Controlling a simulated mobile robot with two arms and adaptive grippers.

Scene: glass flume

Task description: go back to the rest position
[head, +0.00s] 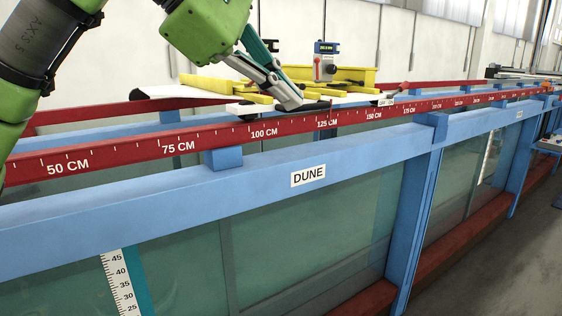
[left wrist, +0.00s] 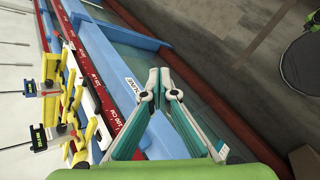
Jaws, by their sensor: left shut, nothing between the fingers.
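My left gripper (head: 296,101) comes in from the upper left in the head view. It is shut and empty, its fingertips pointing down and to the right. My right gripper is not in view.
A yellow carriage (head: 345,77) with a small display unit (head: 325,62) sits on the flume rails behind the gripper. The glass wall (head: 300,235) lies below the blue beam (head: 240,180) labelled DUNE. Open floor (head: 515,255) lies at the right.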

